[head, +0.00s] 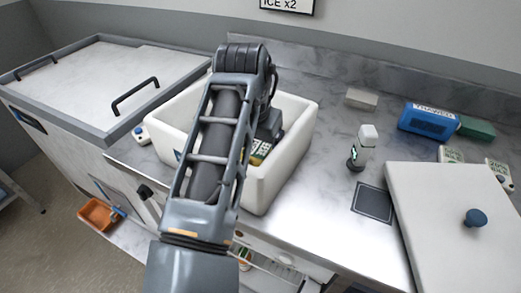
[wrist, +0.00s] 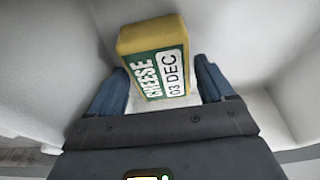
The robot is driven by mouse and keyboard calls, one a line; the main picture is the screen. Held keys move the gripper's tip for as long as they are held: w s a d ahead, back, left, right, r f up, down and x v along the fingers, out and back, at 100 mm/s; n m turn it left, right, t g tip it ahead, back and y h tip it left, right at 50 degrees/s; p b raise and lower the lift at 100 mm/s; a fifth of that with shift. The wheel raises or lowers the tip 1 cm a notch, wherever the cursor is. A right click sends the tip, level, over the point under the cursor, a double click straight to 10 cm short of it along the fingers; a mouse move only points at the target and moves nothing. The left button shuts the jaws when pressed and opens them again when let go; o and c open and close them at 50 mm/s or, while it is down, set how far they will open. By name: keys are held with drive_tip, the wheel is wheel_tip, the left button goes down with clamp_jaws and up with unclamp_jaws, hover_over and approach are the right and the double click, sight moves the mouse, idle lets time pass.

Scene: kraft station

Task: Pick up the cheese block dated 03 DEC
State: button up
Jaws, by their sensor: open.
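The cheese block (wrist: 150,38) is yellow with a green band and a white label reading "CHEESE" and "03 DEC" in the wrist view. It lies inside the white bin (head: 268,190). In the wrist view my gripper (wrist: 158,88) is open, with one dark blue finger on each side of the block's near end. I cannot tell whether the fingers touch it. In the head view my arm reaches down into the bin and hides much of its inside. A small part of a yellow and green labelled block (head: 259,152) shows beside my gripper there.
The bin's walls rise close around my gripper. Right of the bin stand a small white-topped bottle (head: 364,145), a dark square pad (head: 373,203) and a white lidded box (head: 450,225) with a blue knob. A blue roll (head: 427,119) lies farther back. A lidded chest (head: 90,85) stands left.

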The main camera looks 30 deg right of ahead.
drive_tip(key=shift+c, duration=0.4)
drive_tip(key=c, duration=0.9)
drive_tip(key=shift+r, duration=0.1)
